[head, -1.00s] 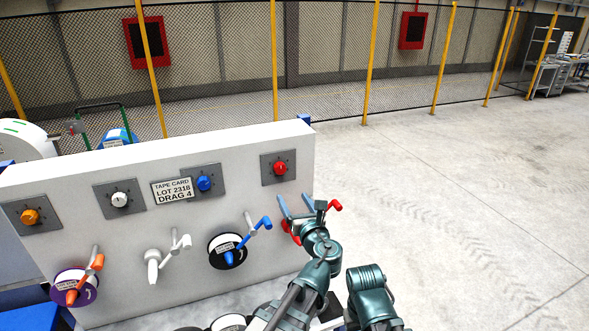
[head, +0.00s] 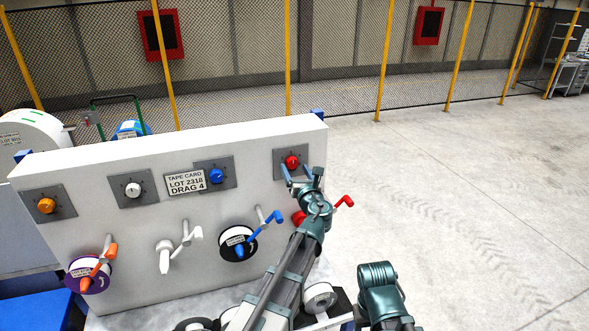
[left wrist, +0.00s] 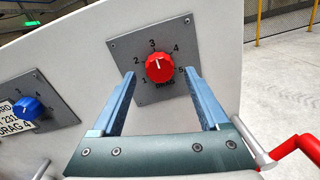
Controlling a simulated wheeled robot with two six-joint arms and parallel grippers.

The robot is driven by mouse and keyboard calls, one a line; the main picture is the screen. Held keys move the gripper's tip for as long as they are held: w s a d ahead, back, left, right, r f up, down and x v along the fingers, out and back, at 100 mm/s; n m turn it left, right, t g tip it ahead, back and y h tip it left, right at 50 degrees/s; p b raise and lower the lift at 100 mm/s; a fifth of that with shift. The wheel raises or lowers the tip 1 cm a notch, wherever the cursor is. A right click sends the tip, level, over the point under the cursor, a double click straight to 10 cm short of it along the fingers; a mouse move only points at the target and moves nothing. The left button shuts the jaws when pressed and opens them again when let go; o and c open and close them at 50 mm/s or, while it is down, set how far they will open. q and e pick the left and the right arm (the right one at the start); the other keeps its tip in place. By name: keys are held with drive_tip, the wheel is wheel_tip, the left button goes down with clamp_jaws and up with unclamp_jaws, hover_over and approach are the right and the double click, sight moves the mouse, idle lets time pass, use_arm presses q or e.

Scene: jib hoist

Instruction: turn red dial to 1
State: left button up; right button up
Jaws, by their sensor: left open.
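The red dial (head: 292,162) sits on a grey plate at the right end of the white panel. In the left wrist view the red dial (left wrist: 159,68) shows numbers 1 to 5 around it, and its white mark points up, near 3. My left gripper (head: 302,172) is open just in front of and below the dial. In the left wrist view its two blue fingers (left wrist: 160,73) stand apart, one on each side of the dial, with gaps between. I do not see my right gripper.
Blue (head: 215,175), white (head: 133,189) and orange (head: 46,205) dials line the white panel (head: 120,240). Cranks and spools sit below, including a red crank (head: 344,201) beside my left gripper. A card (head: 185,182) is near the blue dial. Open floor lies right.

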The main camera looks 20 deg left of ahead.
use_arm(q)
drive_tip(key=shift+x, duration=0.75)
clamp_jaws()
drive_tip(key=shift+n, duration=0.3)
